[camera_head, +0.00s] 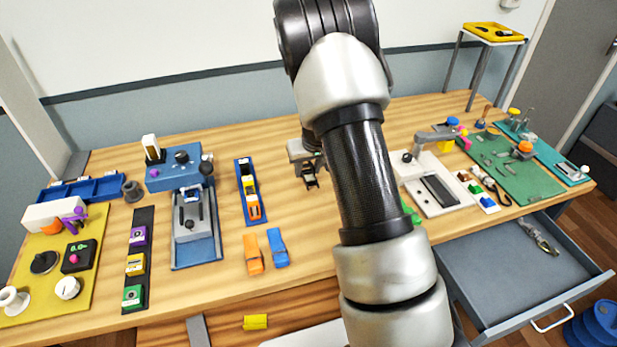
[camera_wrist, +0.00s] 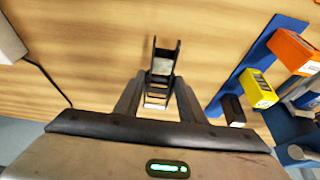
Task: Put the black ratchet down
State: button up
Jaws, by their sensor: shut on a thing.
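My gripper (camera_head: 310,172) is over the middle of the wooden bench, left of my forearm. It is shut on the black ratchet (camera_head: 311,184), a small dark piece. In the wrist view, the black ratchet (camera_wrist: 164,54) stands out between the two fingers of my gripper (camera_wrist: 158,92), with two dark side plates and a pale part between them. Bare wood lies behind it. I cannot tell whether it touches the bench. My arm hides part of the bench to the right of it.
A narrow blue rack (camera_head: 239,182) with coloured pieces stands left of my gripper. An orange piece (camera_head: 253,254) and a blue piece (camera_head: 277,247) lie in front of it. A blue fixture (camera_head: 193,235) is further left. A drawer (camera_head: 480,280) stands open at the right.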

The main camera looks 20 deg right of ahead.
aim_at(308, 175)
jog(key=shift+f, duration=1.65)
jog(key=shift+f+b, duration=0.2)
jog(key=shift+b, duration=0.15)
jog(key=o, duration=1.3)
jog(key=shift+r, duration=0.15)
